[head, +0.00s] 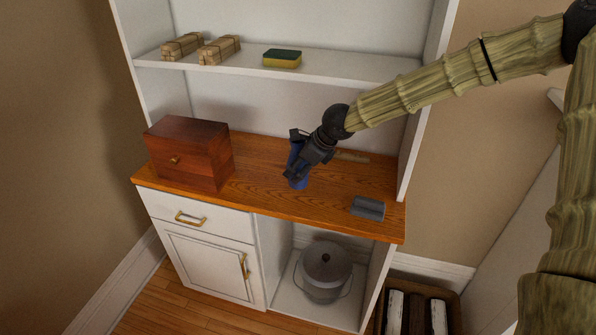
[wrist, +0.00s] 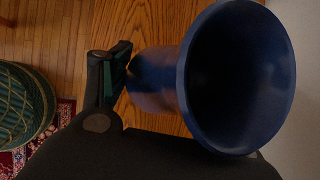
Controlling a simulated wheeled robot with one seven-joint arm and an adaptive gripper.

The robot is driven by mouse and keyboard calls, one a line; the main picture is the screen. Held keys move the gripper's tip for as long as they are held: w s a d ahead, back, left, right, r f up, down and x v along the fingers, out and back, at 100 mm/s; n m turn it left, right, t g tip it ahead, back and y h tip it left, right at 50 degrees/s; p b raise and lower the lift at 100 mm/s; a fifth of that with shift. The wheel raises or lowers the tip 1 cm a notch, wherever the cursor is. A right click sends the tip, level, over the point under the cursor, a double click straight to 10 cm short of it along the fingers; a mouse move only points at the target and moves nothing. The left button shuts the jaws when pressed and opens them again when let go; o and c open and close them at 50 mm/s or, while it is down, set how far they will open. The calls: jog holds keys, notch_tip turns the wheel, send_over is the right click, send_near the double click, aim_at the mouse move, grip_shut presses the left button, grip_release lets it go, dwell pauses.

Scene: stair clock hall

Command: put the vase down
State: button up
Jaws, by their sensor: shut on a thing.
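The blue vase (head: 298,171) is at the middle of the wooden counter of the cabinet. In the wrist view its wide round mouth (wrist: 240,75) faces the camera, with the wooden surface behind it. My gripper (head: 293,172) is shut on the vase, reaching in from the right. One dark finger (wrist: 118,75) shows against the vase's side in the wrist view. The gripper covers much of the vase in the head view. I cannot tell whether the vase's base touches the counter (head: 250,185).
A brown wooden box (head: 188,152) stands left on the counter. A grey block-like item (head: 368,208) lies at the right front, and a thin light strip (head: 350,157) lies behind the gripper. A shelf (head: 340,67) above holds two wrapped bundles and a sponge (head: 282,58). Counter between box and vase is clear.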

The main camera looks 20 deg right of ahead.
aim_at(296, 146)
jog(key=shift+w, duration=0.6)
notch_tip(296, 146, down, 4)
jog(key=shift+r, duration=0.2)
jog(key=shift+d, duration=0.1)
jog(key=o, duration=1.2)
jog(key=shift+f, duration=0.1)
jog(key=shift+o, duration=0.2)
jog(key=v, duration=1.2)
jog(key=shift+p, duration=0.35)
